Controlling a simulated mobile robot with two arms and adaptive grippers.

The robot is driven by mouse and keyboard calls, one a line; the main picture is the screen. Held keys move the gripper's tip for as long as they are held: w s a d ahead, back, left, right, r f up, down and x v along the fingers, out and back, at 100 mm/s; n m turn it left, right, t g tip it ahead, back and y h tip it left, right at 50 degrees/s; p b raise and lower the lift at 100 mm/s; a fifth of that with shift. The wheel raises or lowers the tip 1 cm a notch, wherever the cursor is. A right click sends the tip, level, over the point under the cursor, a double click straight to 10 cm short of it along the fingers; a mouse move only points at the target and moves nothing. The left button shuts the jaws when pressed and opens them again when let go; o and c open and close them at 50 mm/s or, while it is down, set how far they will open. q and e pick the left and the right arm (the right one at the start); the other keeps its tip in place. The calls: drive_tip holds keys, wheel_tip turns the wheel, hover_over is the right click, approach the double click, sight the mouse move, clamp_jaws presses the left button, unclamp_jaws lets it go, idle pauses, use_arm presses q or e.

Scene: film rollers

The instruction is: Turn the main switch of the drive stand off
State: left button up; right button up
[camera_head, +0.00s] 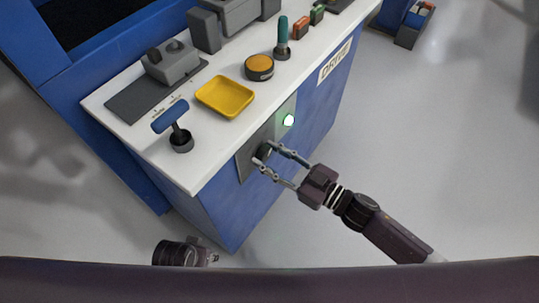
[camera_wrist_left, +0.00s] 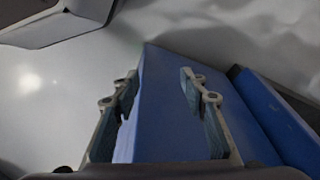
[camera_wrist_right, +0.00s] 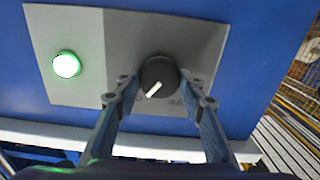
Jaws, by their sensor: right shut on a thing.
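The main switch is a round black knob (camera_wrist_right: 158,75) with a white pointer mark, on a grey panel (camera_wrist_right: 85,85) on the blue side of the drive stand (camera_head: 310,125). In the right wrist view the mark slants to the lower left. Lettering beside the knob is partly hidden by a finger. My right gripper (camera_head: 264,153) is shut on the knob, one finger on each side. A lamp (camera_wrist_right: 67,64) on the panel glows green; it also shows in the head view (camera_head: 288,120). My left gripper (camera_wrist_left: 160,100) is open and empty, low by the stand's blue body.
The white top (camera_head: 205,165) carries a blue-handled lever (camera_head: 170,116), a yellow tray (camera_head: 225,96), an orange button (camera_head: 259,67) and a green-handled lever (camera_head: 283,32).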

drive_tip(key=shift+n, duration=0.6)
drive_tip(key=shift+n+p, duration=0.4)
drive_tip(key=shift+n, duration=0.8)
drive_tip(key=n, duration=0.2)
drive_tip(key=shift+n, duration=0.4)
drive_tip(key=n, duration=0.2)
drive_tip(key=shift+n, duration=1.2)
drive_tip(key=shift+s+f+n, duration=0.1)
drive_tip(key=shift+n, duration=1.1)
use_arm(q)
drive_tip(key=shift+s+f, duration=0.45)
drive_tip(key=shift+f, duration=0.35)
use_arm(e)
drive_tip(key=shift+n, duration=0.3)
use_arm(q)
drive_tip(key=shift+r, duration=0.15)
